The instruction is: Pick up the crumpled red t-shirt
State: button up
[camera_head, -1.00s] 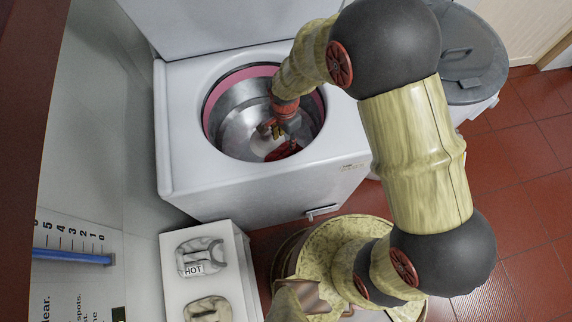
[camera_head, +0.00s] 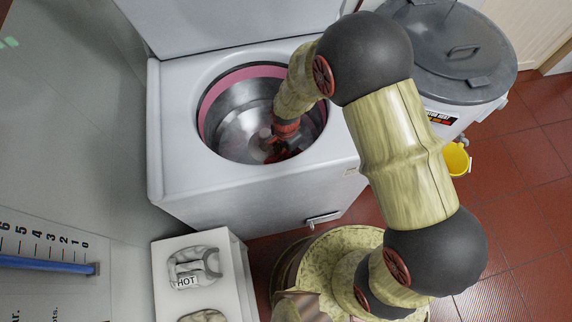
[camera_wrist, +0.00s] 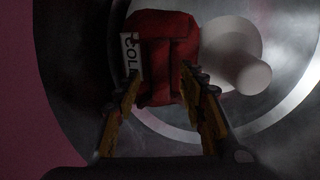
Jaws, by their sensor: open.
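The crumpled red t-shirt (camera_wrist: 162,58) lies in the metal drum of the white top-loading washer (camera_head: 180,175). In the wrist view it has a white label reading "COLD" on its left side. In the head view only a small red part of it (camera_head: 282,154) shows, low in the drum. My gripper (camera_wrist: 160,92) is open, inside the drum, with its two fingers on either side of the shirt's near part. I cannot tell whether the fingers touch it. In the head view my arm partly hides the gripper and the shirt.
The drum's pink-lined rim (camera_head: 215,90) surrounds my arm. A pale rounded agitator (camera_wrist: 240,62) stands right of the shirt. A grey-lidded bin (camera_head: 450,45) and yellow bucket (camera_head: 456,160) are at right.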

jog(key=shift+f, duration=0.15)
jog(key=shift+c, duration=1.3)
jog(key=c, duration=0.7)
grip_shut()
